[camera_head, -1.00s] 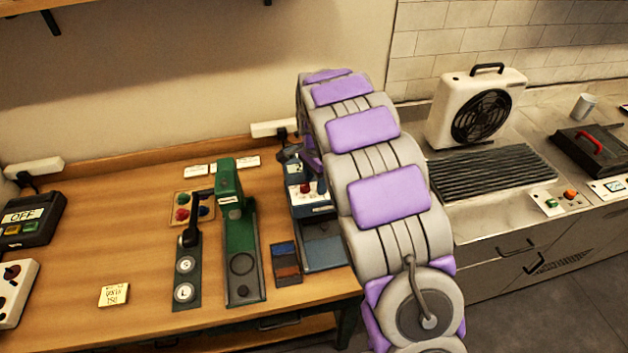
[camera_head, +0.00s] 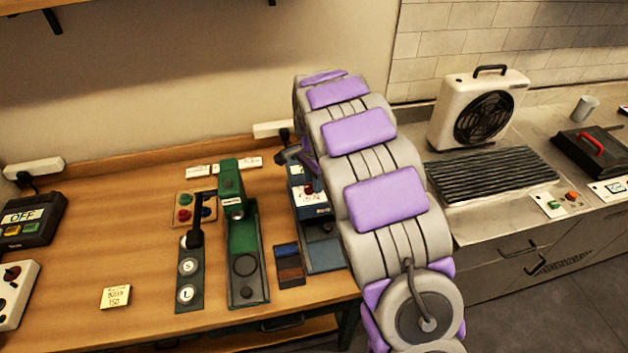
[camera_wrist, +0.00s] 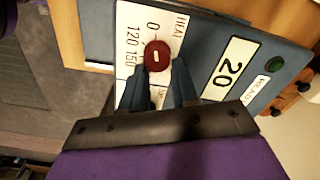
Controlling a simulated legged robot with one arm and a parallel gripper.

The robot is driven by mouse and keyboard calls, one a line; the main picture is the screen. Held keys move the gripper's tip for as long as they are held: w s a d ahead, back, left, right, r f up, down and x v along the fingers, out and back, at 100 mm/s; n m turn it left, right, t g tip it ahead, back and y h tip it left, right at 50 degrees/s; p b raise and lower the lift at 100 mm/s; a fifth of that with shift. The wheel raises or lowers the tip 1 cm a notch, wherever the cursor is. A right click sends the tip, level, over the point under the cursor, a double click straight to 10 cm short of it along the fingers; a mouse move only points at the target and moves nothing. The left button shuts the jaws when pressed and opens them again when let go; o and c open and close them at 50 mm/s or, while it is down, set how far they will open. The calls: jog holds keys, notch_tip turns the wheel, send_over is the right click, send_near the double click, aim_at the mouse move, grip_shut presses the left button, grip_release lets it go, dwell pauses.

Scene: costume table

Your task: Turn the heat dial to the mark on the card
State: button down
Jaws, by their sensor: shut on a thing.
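The red heat dial (camera_wrist: 157,56) sits on a white panel (camera_wrist: 130,30) marked HEAT, with 0, 120 and 150 readable and another mark partly covered. My gripper (camera_wrist: 160,78) is shut on the dial, one blue-grey finger on each side. A short pale line shows on the dial's face; I cannot tell which mark it points to. A display (camera_wrist: 229,68) beside it reads 20.
A green press (camera_head: 246,250) and a dark strip with round buttons (camera_head: 189,290) stand left of the machine. Small blue and brown pads (camera_head: 289,265) lie between. A white fan (camera_head: 477,110) stands on the right counter. The wooden table around the card is clear.

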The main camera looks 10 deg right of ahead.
jog(key=shift+s+a+n, duration=0.2)
jog(key=shift+a, duration=0.35)
jog(key=shift+s+a+n, duration=0.2)
jog(key=shift+a, duration=0.3)
jog(key=n+p, duration=0.2)
jog(key=n, duration=0.1)
jog(key=shift+d+r, duration=0.1)
jog(key=shift+d, duration=0.05)
jog(key=n+p, duration=0.1)
jog(key=n, duration=0.4)
jog(key=shift+w+p, duration=0.1)
jog(key=shift+p, duration=0.25)
jog(key=n+p, duration=0.1)
jog(key=n, duration=0.4)
jog(key=shift+w+n, duration=0.1)
jog(key=shift+n, duration=0.3)
jog(key=n+p, duration=0.1)
jog(key=n, duration=0.4)
jog(key=shift+d+p, duration=0.1)
jog(key=shift+p, duration=0.2)
jog(key=shift+n, duration=0.3)
jog(key=c, duration=0.8)
grip_release()
jog(key=shift+w, duration=0.1)
